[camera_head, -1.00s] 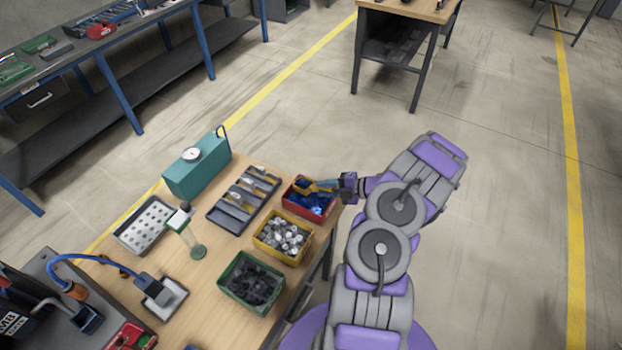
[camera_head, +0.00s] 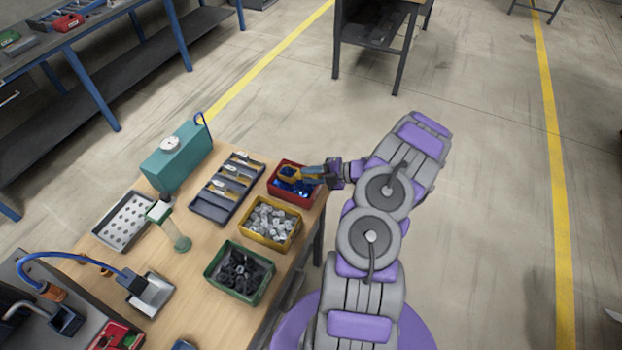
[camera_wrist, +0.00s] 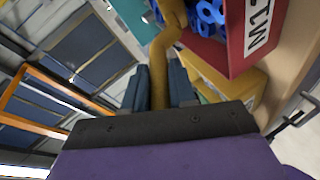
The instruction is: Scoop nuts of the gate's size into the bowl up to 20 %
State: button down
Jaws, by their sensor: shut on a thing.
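My gripper (camera_head: 327,172) is shut on a yellow scoop handle (camera_wrist: 160,75), which stands between its two dark fingers in the wrist view. In the head view the yellow scoop (camera_head: 289,173) reaches left over the red bin (camera_head: 299,199), near its far edge. The bin holds blue nuts (camera_wrist: 206,14) and carries a label that seems to read M12 in the wrist view. The scoop's load is not clear. A yellow bin (camera_head: 266,241) holds silver nuts; a green bin (camera_head: 230,287) holds dark nuts. I cannot make out the bowl or the gate's size for certain.
A dark divided tray (camera_head: 211,208) with yellow-handled tools lies left of the bins. Behind it stands a teal box (camera_head: 175,168) with a dial. A perforated tray (camera_head: 108,232), a clear tube on a green stand (camera_head: 178,238) and a metal chute (camera_head: 154,295) stand further left.

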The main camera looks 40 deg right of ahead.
notch_tip(320, 180, up, 2)
jog(key=shift+r, duration=0.25)
notch_tip(320, 180, up, 6)
jog(key=p, duration=0.5)
jog(key=shift+s+f, duration=0.15)
jog(key=shift+f, duration=0.1)
